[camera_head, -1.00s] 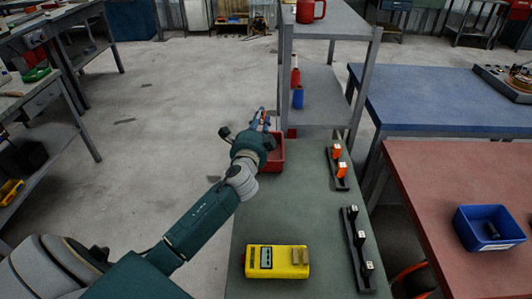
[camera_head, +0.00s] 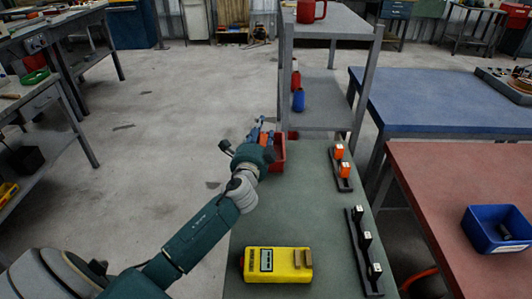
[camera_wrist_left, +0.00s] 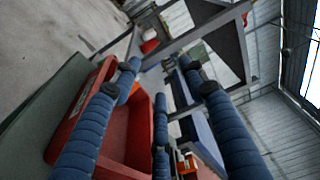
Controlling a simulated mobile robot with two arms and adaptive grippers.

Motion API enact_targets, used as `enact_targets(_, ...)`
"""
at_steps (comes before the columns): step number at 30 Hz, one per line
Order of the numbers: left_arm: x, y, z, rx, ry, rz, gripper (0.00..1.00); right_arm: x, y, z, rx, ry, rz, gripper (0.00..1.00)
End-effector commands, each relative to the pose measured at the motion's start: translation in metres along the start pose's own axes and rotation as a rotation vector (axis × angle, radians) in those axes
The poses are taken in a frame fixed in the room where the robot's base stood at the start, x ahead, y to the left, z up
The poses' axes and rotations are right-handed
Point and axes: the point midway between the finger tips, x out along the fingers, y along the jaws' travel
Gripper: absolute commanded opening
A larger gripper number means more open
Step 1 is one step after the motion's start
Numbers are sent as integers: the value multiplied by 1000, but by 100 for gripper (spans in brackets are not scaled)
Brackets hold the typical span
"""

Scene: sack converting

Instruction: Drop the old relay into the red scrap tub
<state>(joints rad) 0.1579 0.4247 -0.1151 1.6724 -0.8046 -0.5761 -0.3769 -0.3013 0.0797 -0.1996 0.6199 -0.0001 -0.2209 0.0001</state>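The red scrap tub (camera_head: 281,152) stands at the far left edge of the green bench, partly hidden by my left gripper (camera_head: 263,128). The tub also fills the left of the left wrist view (camera_wrist_left: 138,125). There the blue fingers are spread apart with nothing between them. A small orange piece (camera_wrist_left: 81,101) shows at the tub behind one finger, and orange (camera_head: 263,137) shows beside the fingers in the head view. It looks like the old relay inside the tub, but it is mostly hidden. My right gripper is out of view.
A black rack with orange blocks (camera_head: 343,166) and another with black blocks (camera_head: 362,246) stand on the bench's right side. A yellow meter (camera_head: 277,264) lies near the front. A grey shelf unit (camera_head: 326,95) rises behind the tub. The bench middle is clear.

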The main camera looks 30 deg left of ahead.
Motion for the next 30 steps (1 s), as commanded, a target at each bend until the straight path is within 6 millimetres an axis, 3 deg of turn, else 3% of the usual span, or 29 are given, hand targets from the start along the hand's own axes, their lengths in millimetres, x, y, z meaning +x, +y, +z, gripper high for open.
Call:
enact_targets(8,-8,1,-1,0,2,1,43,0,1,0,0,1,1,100)
enact_targets(21,-94,1,0,-1,1,3,43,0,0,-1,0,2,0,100)
enact_targets(30,-120,0,0,0,-1,1,43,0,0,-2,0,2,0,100)
